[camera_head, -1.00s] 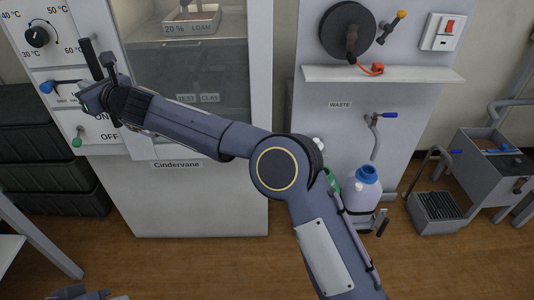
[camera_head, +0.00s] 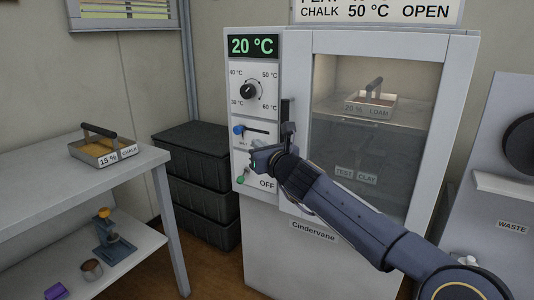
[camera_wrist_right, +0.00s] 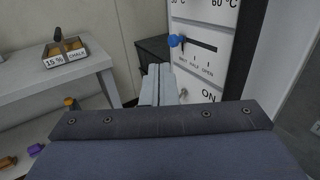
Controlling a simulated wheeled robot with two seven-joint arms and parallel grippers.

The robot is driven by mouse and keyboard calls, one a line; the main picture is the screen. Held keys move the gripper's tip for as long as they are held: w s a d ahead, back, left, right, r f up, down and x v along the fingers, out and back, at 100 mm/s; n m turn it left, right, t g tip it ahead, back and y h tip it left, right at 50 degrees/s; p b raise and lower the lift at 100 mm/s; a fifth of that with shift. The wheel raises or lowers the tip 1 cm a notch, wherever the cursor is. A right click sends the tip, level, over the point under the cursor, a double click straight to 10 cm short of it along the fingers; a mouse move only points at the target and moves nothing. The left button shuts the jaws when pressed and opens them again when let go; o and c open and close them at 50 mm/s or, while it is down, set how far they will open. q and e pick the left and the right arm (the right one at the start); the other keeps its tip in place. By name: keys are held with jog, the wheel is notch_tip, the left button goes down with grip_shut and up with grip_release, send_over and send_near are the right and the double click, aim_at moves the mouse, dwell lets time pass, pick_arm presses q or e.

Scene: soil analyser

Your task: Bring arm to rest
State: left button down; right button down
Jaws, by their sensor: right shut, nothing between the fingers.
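My right arm (camera_head: 345,208) reaches in from the lower right, in front of the soil analyser (camera_head: 268,262). My right gripper (camera_head: 258,158) is in front of the analyser's control panel, near the OFF label and the green-tipped switch (camera_head: 243,178). In the right wrist view its two fingers (camera_wrist_right: 158,85) are together and hold nothing. The panel's blue-knobbed slider (camera_head: 238,129) is above and left of the gripper; it also shows in the right wrist view (camera_wrist_right: 176,41). I cannot tell whether the gripper touches the panel. My left gripper is not in view.
A table (camera_head: 40,193) at the left bears a tray labelled 15 % CHALK (camera_head: 108,152). Black crates (camera_head: 205,190) stand between table and analyser. A LOAM tray (camera_head: 372,103) sits behind the analyser's glass door. A panel marked WASTE (camera_head: 512,227) is at the right.

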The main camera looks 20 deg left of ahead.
jog(key=s+a+b, duration=0.2)
jog(key=s+b, duration=0.3)
jog(key=s, duration=0.3)
jog(key=s+d+n+g, duration=0.1)
jog(key=s+d+n, duration=0.2)
jog(key=d+n, duration=0.65)
jog(key=s+d+n, duration=0.3)
jog(key=d+n, duration=0.2)
jog(key=d, duration=1)
jog(key=s+d+f+n+g+h, duration=0.5)
jog(key=s+d+f+n+h, duration=0.5)
jog(key=s+d+f, duration=1.65)
notch_tip(320, 180, up, 33)
jog(key=a+p, duration=0.1)
jog(key=p, duration=3.3)
jog(key=shift+a+p, duration=0.15)
jog(key=shift+p, duration=0.25)
